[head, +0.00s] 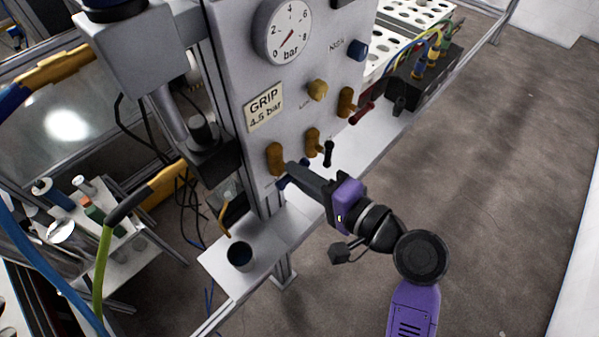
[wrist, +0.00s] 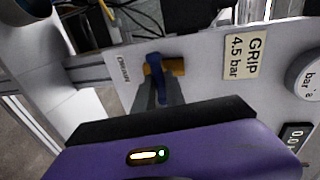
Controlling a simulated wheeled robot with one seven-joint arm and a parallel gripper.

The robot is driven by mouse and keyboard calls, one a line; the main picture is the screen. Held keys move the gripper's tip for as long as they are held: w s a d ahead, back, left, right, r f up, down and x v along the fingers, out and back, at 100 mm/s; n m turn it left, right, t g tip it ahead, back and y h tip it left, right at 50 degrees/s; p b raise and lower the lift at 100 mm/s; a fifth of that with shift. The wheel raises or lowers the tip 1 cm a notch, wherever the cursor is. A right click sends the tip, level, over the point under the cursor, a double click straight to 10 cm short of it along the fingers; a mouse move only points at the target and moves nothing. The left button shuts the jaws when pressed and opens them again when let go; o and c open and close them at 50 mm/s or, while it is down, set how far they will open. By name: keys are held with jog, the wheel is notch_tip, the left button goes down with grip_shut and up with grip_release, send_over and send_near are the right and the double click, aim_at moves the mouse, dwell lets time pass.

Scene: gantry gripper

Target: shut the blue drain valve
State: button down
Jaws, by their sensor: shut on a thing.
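The blue drain valve has a brass body (head: 276,157) at the lower left of the grey panel. Its blue lever (head: 284,183) shows only in part beside my gripper's fingers in the head view. In the wrist view the blue lever (wrist: 159,82) lies across the brass body (wrist: 179,68), next to a small label that appears to read DRAIN (wrist: 124,70). My gripper (head: 292,170) is at this valve, its dark fingers shut on the blue lever. The fingers (wrist: 150,97) hide part of the lever in the wrist view.
A valve with a black lever (head: 328,152) and one with a red lever (head: 362,111) sit to the right. A gauge (head: 288,31) and a GRIP 4.5 bar plate (head: 264,106) are above. A dark cup (head: 240,255) stands on the ledge below. Open floor lies right.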

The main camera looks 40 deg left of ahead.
jog(key=shift+w+f, duration=0.1)
dwell(0.4)
jog(key=c, duration=1.4)
grip_release()
jog(key=b+v, duration=0.2)
jog(key=v, duration=0.5)
jog(key=shift+d, duration=0.4)
